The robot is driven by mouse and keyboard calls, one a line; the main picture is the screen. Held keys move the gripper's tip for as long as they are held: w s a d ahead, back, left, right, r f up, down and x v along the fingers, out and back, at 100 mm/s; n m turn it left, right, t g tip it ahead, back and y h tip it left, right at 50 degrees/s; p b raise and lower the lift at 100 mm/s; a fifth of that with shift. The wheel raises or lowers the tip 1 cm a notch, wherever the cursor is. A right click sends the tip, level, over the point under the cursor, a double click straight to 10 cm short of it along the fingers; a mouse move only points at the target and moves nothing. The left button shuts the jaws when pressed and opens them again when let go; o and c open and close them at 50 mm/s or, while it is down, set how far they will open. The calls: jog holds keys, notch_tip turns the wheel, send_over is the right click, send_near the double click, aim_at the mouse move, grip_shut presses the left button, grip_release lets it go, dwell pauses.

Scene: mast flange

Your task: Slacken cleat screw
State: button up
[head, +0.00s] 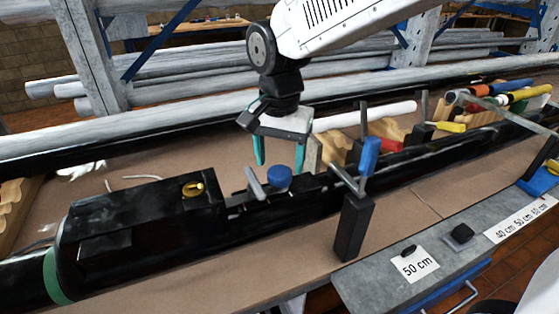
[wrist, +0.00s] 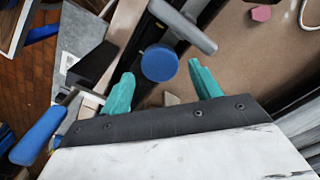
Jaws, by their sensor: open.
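A round blue knob (head: 279,177), which looks like the cleat screw, sits on the black mast (head: 330,183). A grey bar-shaped piece, apparently the cleat (head: 255,184), stands just left of it. My gripper (head: 281,160) is open and empty, with its teal fingers pointing down above and behind the knob. In the wrist view the knob (wrist: 160,62) lies between the fingertips of my gripper (wrist: 160,73), with a gap on each side. The grey piece (wrist: 183,25) is just beyond the knob there. I cannot tell the exact height of the fingertips over the knob.
A clamp with a blue handle (head: 370,155) and black block (head: 353,226) stands right of the knob, close to my gripper. A black box-like part with a brass ring (head: 193,189) is at left. Several coloured-handled tools lie at right. The brown bench top (head: 225,270) is clear in front.

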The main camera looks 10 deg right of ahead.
aim_at(280, 172)
jog(key=shift+r, duration=0.15)
jog(key=shift+r+m, duration=0.15)
jog(key=shift+m, duration=0.25)
jog(key=m, duration=0.3)
jog(key=shift+r+m, duration=0.3)
jog(key=shift+r, duration=0.05)
jog(key=m, duration=0.4)
jog(key=shift+r, duration=0.25)
jog(key=m, duration=0.3)
jog(key=shift+m, duration=0.3)
jog(key=shift+f, duration=3.3)
jog(key=c, duration=1.1)
